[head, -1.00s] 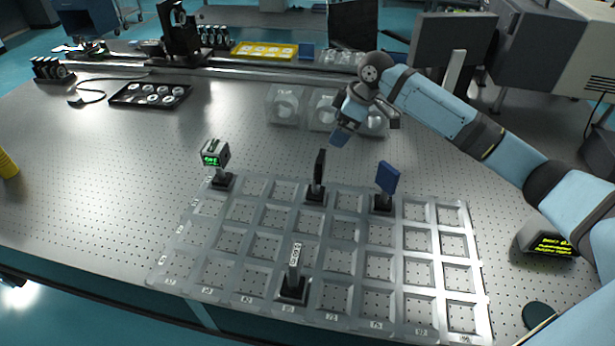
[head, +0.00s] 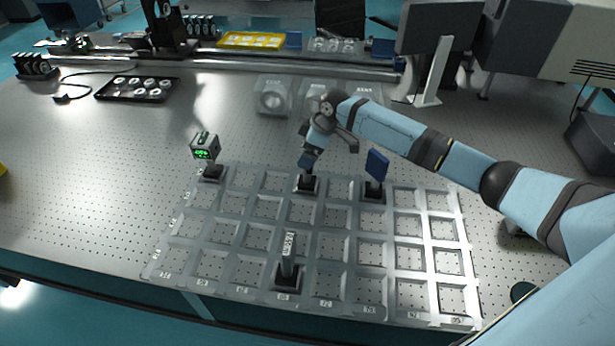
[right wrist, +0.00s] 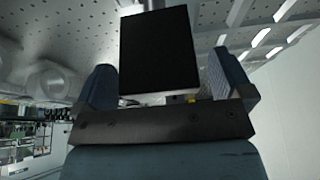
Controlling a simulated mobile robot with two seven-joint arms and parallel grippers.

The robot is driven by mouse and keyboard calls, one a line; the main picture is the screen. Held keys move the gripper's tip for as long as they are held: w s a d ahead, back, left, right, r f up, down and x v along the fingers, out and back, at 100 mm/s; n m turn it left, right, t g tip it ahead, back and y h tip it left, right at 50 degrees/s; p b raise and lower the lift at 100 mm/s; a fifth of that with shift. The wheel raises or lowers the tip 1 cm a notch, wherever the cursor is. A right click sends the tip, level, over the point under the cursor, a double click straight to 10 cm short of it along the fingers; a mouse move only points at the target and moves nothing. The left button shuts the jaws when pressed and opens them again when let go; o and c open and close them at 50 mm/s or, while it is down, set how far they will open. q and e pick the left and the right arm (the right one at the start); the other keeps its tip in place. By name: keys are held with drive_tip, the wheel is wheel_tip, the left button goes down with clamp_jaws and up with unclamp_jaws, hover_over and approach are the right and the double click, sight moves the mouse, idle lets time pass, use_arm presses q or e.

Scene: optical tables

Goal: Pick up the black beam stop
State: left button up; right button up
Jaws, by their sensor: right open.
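The black beam stop (head: 307,184) stands upright on its square base in a back cell of the grid tray (head: 330,285). In the head view my right gripper (head: 308,161) is at its upper part and hides most of it. In the right wrist view the black square plate of the beam stop (right wrist: 158,52) sits between the two open fingers of the gripper (right wrist: 163,80), with a gap visible on each side. My left gripper is not in view.
A blue plate on a post (head: 377,166) stands close to the right of the beam stop. A device with a green display (head: 205,150) stands at the left back corner, and a labelled post (head: 289,258) in the front row. Clear boxes (head: 272,97) stand behind.

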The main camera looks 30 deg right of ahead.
drive_tip(key=shift+w+f, duration=0.1)
drive_tip(key=shift+f, duration=0.25)
drive_tip(key=c, duration=1.7)
drive_tip(key=shift+r, duration=0.1)
